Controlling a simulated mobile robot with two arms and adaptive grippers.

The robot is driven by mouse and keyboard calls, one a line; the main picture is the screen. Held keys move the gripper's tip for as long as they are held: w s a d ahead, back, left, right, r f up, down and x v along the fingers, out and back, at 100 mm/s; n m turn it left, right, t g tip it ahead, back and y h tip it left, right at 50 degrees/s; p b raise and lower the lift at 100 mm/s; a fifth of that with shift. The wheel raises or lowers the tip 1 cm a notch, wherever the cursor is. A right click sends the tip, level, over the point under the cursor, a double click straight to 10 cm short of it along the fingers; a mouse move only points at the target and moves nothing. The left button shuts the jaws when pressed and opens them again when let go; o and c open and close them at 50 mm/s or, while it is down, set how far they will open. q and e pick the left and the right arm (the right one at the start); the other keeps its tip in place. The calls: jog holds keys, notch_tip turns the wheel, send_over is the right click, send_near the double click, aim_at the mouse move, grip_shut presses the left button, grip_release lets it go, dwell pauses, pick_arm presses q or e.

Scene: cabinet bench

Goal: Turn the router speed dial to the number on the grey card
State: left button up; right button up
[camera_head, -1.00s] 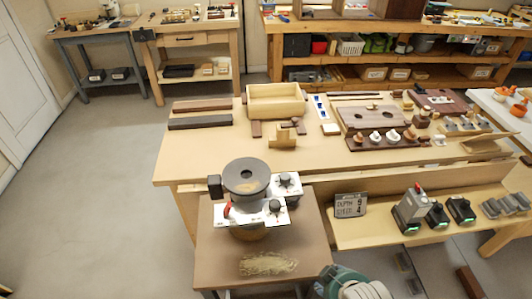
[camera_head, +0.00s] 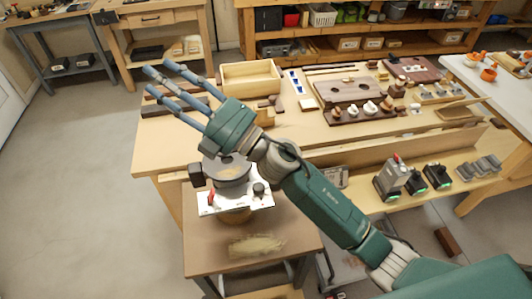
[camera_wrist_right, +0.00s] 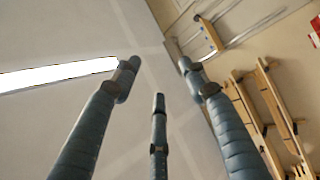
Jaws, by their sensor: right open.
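The router (camera_head: 228,174), with a dark round top and a white plate, stands on a small brown-topped stand. A dark knob (camera_head: 259,190) sits on the white plate, and its setting is too small to read. My right arm covers the area behind it. The grey card (camera_head: 335,178) is partly hidden behind my right arm and its writing cannot be read now. My right gripper (camera_head: 160,79) is open and empty, its fingers spread and pointing up-left, above and left of the router. The right wrist view shows the three fingers apart (camera_wrist_right: 158,75) against wall and ceiling. My left gripper is not in view.
A pile of sawdust (camera_head: 256,246) lies on the stand (camera_head: 205,262). The long bench (camera_head: 160,165) behind holds a wooden box (camera_head: 262,76) and a dark board. Several battery chargers (camera_head: 412,180) stand on the lower shelf at right. Floor at left is clear.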

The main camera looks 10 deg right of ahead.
jog(key=s+a+f+n+g+h, duration=0.2)
jog(key=s+a+f+n+g, duration=0.6)
jog(key=n+g, duration=0.6)
jog(key=w+d+f+h, duration=0.2)
jog(key=d+f+h, duration=0.1)
jog(key=d+f, duration=0.1)
jog(key=w+d+f+n+h, duration=0.1)
jog(key=w+d+f+h, duration=0.1)
jog(key=d+f+h, duration=0.2)
jog(key=w+d+f+h, duration=0.2)
jog(key=d+f+h, duration=0.1)
jog(key=d+f, duration=0.1)
jog(key=shift+w+d+n+h, duration=0.25)
jog(key=shift+d+n+h, duration=0.05)
jog(key=shift+d+n, duration=0.15)
jog(key=d, duration=0.2)
jog(key=w+d+h, duration=0.1)
jog(key=d, duration=0.1)
jog(key=w+d+h, duration=0.1)
jog(key=d, duration=0.1)
jog(key=shift+m, duration=0.35)
jog(key=w+d+r+m+h, duration=0.15)
jog(key=d+h, duration=0.25)
jog(key=d, duration=0.5)
notch_tip(320, 180, down, 9)
jog(key=p, duration=0.4)
jog(key=shift+s+d+f, duration=0.1)
jog(key=shift+f, duration=0.5)
